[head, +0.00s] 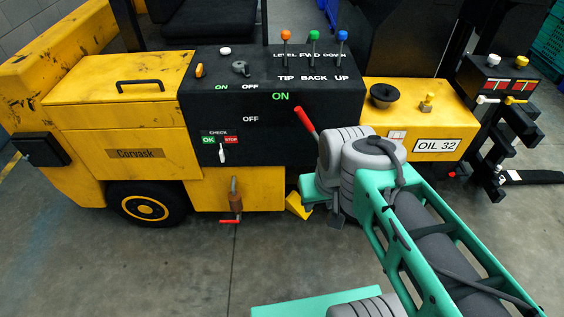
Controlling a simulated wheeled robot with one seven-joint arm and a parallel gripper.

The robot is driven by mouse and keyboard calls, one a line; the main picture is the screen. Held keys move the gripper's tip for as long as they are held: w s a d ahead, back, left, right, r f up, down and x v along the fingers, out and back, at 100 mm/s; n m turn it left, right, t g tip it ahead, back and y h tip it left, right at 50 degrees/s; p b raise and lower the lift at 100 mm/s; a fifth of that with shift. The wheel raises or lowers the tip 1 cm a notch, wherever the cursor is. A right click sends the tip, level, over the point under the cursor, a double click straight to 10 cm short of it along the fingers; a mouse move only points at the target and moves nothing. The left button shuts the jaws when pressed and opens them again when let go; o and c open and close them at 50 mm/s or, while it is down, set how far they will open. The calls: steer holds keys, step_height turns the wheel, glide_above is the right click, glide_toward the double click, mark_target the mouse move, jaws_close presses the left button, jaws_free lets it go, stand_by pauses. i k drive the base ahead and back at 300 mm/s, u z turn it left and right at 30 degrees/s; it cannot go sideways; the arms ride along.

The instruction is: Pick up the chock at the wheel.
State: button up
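The chock (297,206) is a small yellow wedge low beside the yellow and black forklift, right of its red-handled valve. My gripper (320,213) is right at the chock, pointing down, with a dark finger tip to the right of it. My own wrist and arm hide most of the gripper and part of the chock's surroundings. I cannot tell whether the fingers are open or shut, or whether they touch the chock. The rear wheel (145,205) shows at the left; any wheel behind my arm is hidden.
The forklift (110,90) fills the back, with a black control panel (262,145) and levers above. A red handle (305,119) rises close to my wrist. A red-handled valve (235,200) juts out left of the chock. Grey floor (180,270) in front is clear.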

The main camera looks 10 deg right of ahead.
mark_target(293, 202)
steer(key=u, duration=2.15)
steer(key=k, duration=0.75)
steer(key=z, duration=1.3)
